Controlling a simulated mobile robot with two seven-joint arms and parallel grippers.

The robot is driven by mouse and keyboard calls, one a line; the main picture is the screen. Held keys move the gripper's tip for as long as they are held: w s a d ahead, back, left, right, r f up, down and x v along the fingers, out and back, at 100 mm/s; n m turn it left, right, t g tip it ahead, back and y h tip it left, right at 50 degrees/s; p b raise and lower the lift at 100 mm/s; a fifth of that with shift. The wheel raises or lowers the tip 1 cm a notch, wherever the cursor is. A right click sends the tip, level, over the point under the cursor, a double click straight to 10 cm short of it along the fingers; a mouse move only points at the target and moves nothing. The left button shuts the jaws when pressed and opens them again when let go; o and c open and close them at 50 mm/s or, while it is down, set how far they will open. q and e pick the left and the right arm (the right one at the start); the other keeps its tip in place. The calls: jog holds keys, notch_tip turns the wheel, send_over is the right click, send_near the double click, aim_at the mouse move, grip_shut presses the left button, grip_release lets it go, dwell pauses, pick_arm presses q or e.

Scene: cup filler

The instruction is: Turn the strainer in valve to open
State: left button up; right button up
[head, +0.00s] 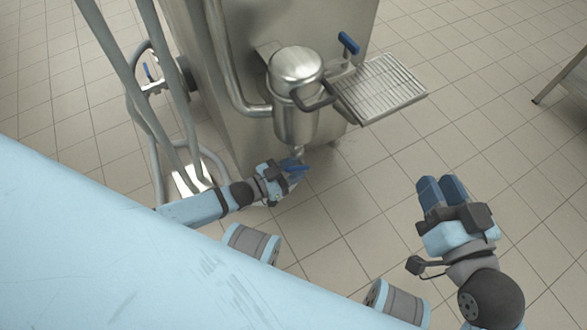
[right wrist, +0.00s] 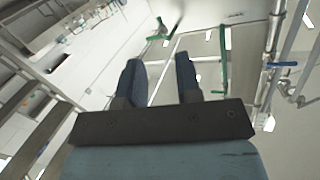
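The steel strainer canister (head: 297,100) is mounted on the front of the machine in the head view, with a dark curved handle (head: 313,97) at its side. A blue valve lever (head: 348,43) stands up on the pipework right of the canister. Another small blue lever (head: 149,72) shows on pipework at the left. I cannot tell which is the strainer in valve. My left gripper (head: 294,166) is at the lower end of the canister; its grip is too small to make out. My right gripper (head: 441,186) is open and empty, apart from the machine at the right.
A drip grate (head: 382,88) juts out right of the canister. Grey pipes (head: 135,80) run down the machine's left side. A steel table (head: 572,78) stands at the far right. The tiled floor (head: 400,155) between the machine and my right arm is clear.

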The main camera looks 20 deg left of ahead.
pick_arm(q)
jog(key=shift+c, duration=0.2)
